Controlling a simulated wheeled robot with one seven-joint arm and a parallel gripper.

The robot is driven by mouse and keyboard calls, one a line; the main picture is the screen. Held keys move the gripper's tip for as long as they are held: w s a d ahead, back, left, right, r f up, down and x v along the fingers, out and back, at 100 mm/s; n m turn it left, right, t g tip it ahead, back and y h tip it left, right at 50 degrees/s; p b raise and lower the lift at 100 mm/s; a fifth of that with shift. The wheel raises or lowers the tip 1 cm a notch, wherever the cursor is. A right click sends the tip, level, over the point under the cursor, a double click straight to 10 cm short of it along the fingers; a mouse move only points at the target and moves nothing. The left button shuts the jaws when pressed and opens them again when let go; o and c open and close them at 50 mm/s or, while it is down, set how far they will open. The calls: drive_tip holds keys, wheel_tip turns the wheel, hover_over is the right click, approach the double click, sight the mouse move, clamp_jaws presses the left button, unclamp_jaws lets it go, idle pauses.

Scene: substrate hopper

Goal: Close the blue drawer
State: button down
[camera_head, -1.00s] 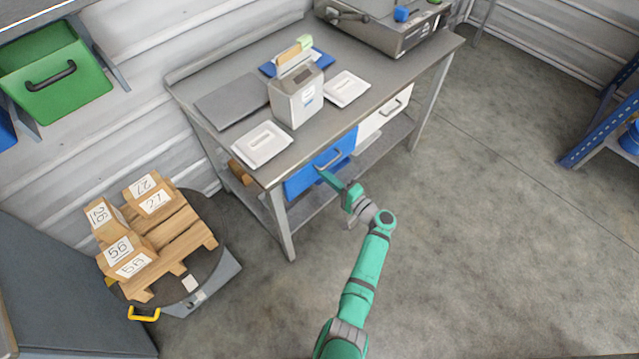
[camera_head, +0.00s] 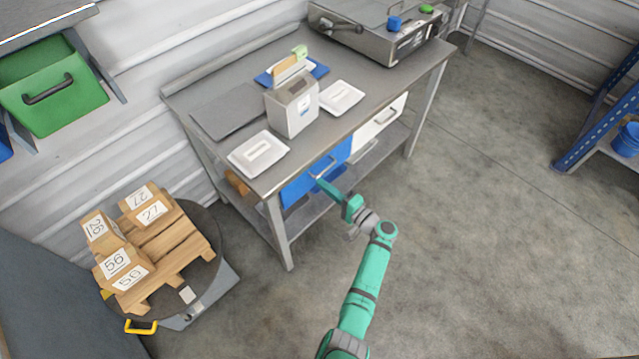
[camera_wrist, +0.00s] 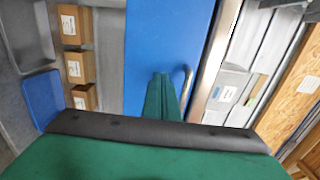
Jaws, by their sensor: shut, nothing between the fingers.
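The blue drawer (camera_head: 335,158) is under the left part of the grey workbench's front edge, with a metal bar handle (camera_head: 322,166). Its front looks close to the bench edge; I cannot tell whether a small gap remains. My gripper (camera_head: 319,183) is shut and empty, with its fingertips at the drawer front just below the handle. In the wrist view the blue front (camera_wrist: 150,38) fills the middle, and my shut green fingers (camera_wrist: 162,80) point at it beside the handle (camera_wrist: 187,82). Contact cannot be told for sure.
A white drawer (camera_head: 378,122) sits right of the blue one. The workbench (camera_head: 225,108) carries a white device (camera_head: 292,108), trays and a metal machine. A round-based cart with boxes (camera_head: 150,245) stands at left. Open floor (camera_head: 480,230) lies right; a blue shelf rack (camera_head: 600,130) is at far right.

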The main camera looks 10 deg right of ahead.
drive_tip(key=v, duration=1.1)
drive_tip(key=shift+s+d, duration=0.3)
drive_tip(key=s+a+f+g+h, duration=0.2)
drive_tip(key=s+a+f+h, duration=0.15)
drive_tip(key=s+f, duration=0.4)
drive_tip(key=s+a+f+g+h, duration=0.25)
drive_tip(key=s+a+f, duration=0.25)
drive_tip(key=s+f, duration=0.3)
drive_tip(key=s+a+f+n+h, duration=0.1)
drive_tip(key=s+a+n+h, duration=0.15)
drive_tip(key=s, duration=0.45)
drive_tip(key=s+a+r+n+t+h, duration=0.1)
drive_tip(key=s+r+n+h, duration=0.2)
drive_tip(key=s+r, duration=0.7)
drive_tip(key=s+a+r+n+t, duration=0.2)
drive_tip(key=s+r, duration=0.1)
drive_tip(key=r, duration=0.8)
drive_tip(key=s+a+r+n+t, duration=0.2)
drive_tip(key=a+r+n, duration=0.1)
drive_tip(key=r, duration=0.8)
drive_tip(key=shift+s+a, duration=0.15)
drive_tip(key=shift+s, duration=0.25)
drive_tip(key=shift+t+y, duration=0.25)
